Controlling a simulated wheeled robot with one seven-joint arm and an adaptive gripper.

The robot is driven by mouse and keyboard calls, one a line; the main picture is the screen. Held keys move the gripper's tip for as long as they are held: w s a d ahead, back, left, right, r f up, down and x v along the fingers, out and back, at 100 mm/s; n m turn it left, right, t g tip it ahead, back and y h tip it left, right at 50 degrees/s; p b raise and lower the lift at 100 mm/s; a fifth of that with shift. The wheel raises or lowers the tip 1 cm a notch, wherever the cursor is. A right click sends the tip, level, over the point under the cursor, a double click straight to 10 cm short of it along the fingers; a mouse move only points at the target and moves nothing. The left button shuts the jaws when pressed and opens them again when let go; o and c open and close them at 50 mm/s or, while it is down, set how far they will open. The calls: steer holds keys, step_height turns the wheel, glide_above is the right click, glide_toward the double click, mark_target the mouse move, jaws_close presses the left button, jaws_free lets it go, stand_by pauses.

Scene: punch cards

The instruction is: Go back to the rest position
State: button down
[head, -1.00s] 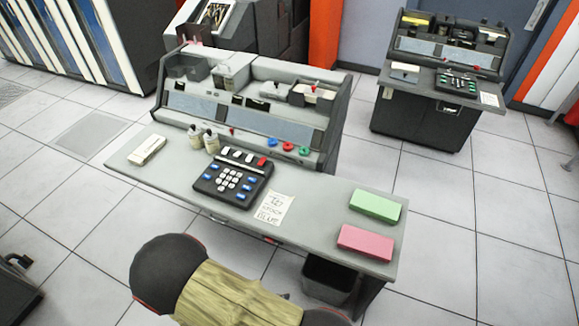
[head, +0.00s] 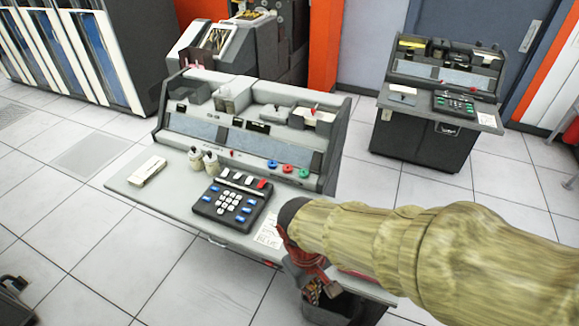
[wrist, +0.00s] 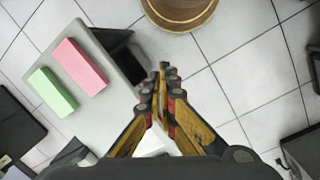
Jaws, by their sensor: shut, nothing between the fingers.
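My gripper (head: 316,290) hangs at the front edge of the grey desk (head: 150,190) in the head view, above the black bin. In the wrist view its fingers (wrist: 163,82) are closed together with nothing between them. That view shows the pink block (wrist: 80,66) and the green block (wrist: 50,92) on the desk, left of the fingers and apart from them. In the head view my arm comes in from the right and hides the green block and nearly all of the pink one.
The desk holds a keypad (head: 230,203), a partly covered note (head: 268,232), white bottles (head: 203,160) and a cream block (head: 147,171). A black bin (head: 345,308) stands under the desk's front edge. A second console (head: 430,140) stands behind at right.

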steer(key=s+d+r+m+t+y, duration=0.1)
steer(key=d+r+m+t, duration=0.5)
steer(key=d+r, duration=0.7)
step_height(320, 180, up, 3)
steer(key=shift+s+d+f+m+y, duration=0.1)
steer(key=shift+s+d+m+y, duration=0.2)
steer(key=shift+m, duration=0.2)
